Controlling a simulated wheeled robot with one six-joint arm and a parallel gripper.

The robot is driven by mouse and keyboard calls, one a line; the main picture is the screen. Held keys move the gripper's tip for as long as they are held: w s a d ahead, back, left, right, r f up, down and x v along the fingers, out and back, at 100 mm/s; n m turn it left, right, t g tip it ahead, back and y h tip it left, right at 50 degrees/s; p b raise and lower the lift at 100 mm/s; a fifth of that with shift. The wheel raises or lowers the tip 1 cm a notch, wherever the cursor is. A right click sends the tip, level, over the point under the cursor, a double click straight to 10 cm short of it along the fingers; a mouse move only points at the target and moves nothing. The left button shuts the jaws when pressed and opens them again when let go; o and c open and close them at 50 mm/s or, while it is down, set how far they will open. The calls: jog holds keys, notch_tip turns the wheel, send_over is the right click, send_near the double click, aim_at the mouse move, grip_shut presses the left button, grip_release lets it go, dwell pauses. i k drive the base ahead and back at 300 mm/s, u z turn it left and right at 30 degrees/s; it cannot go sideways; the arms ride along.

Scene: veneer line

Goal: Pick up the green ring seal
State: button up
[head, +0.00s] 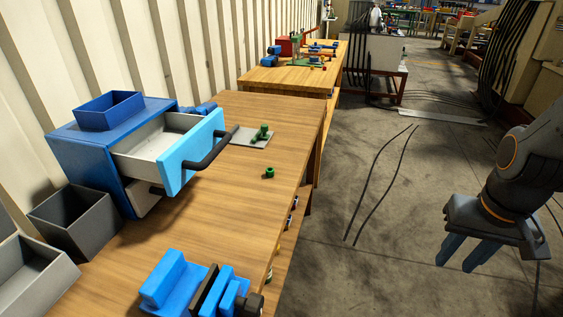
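A small green ring seal (270,172) sits on the bare wooden bench top, near its right edge and in front of a grey plate. Its hole is too small to make out clearly. My gripper (455,266) hangs at the right of the head view, over the floor and well away from the bench. Its two fingers point down with a gap between them, and nothing shows between them.
The grey plate (248,140) carries a green post-like part (262,132). A blue cabinet (92,150) has its drawer (195,158) pulled out, with a black handle. A blue vise (180,284) stands at the front. Grey bins (75,222) stand at left.

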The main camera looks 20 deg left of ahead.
aim_at(270, 171)
jog(key=u, duration=0.25)
jog(key=i, duration=0.7)
jog(key=u, duration=1.1)
jog(key=i, duration=0.55)
jog(key=u, duration=0.65)
